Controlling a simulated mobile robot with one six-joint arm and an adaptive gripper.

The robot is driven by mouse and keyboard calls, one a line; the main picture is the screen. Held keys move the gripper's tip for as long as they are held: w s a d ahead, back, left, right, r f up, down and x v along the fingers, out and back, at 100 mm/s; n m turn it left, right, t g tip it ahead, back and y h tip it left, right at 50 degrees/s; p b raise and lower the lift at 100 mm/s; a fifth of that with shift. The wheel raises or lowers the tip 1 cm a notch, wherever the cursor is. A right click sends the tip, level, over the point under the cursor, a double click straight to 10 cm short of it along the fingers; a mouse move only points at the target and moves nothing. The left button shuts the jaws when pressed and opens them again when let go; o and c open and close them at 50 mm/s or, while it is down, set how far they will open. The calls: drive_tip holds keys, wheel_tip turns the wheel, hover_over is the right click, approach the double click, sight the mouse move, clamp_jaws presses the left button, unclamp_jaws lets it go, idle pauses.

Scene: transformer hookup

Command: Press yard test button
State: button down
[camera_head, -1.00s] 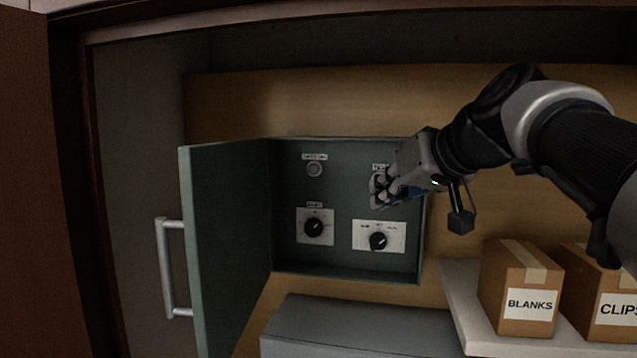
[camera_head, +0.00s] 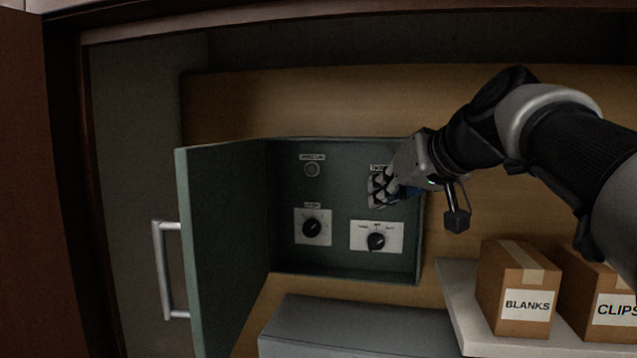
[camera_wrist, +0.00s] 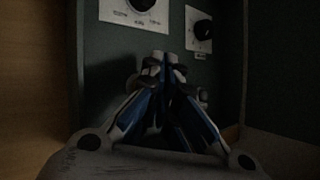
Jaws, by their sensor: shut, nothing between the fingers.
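My gripper (camera_head: 377,188) is shut and empty, with its fingertips inside the open green control box (camera_head: 343,262), at the upper right of its back panel. A label (camera_head: 378,168), partly covered by my gripper, sits just above the fingertips. The button under that label is hidden behind the fingers, and I cannot tell whether they touch it. A round button (camera_head: 312,170) under another label is at the upper left of the panel. In the wrist view the shut fingertips (camera_wrist: 160,62) point at the dark panel below a white dial plate (camera_wrist: 140,14).
Two black knobs on white plates, left (camera_head: 312,228) and right (camera_head: 376,241), are below the buttons. The box door (camera_head: 225,240) stands open at left. A grey box (camera_head: 350,330) lies below. Cartons BLANKS (camera_head: 518,290) and CLIPS (camera_head: 590,300) stand on a shelf at right.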

drive_tip(key=shift+w+d, duration=0.15)
drive_tip(key=shift+w, duration=0.2)
idle(0.7)
drive_tip(key=shift+s, duration=0.1)
drive_tip(key=shift+s+a+b, duration=0.3)
drive_tip(key=shift+s, duration=0.4)
drive_tip(key=shift+s+a+b, duration=0.25)
drive_tip(key=shift+s+b, duration=0.1)
drive_tip(key=shift+s, duration=0.45)
drive_tip(key=shift+s+a+b, duration=0.25)
drive_tip(key=shift+s+b, duration=0.15)
drive_tip(key=shift+s, duration=0.4)
drive_tip(key=shift+s+a+b, duration=0.25)
drive_tip(key=shift+s+b, duration=0.1)
drive_tip(key=shift+s, duration=0.45)
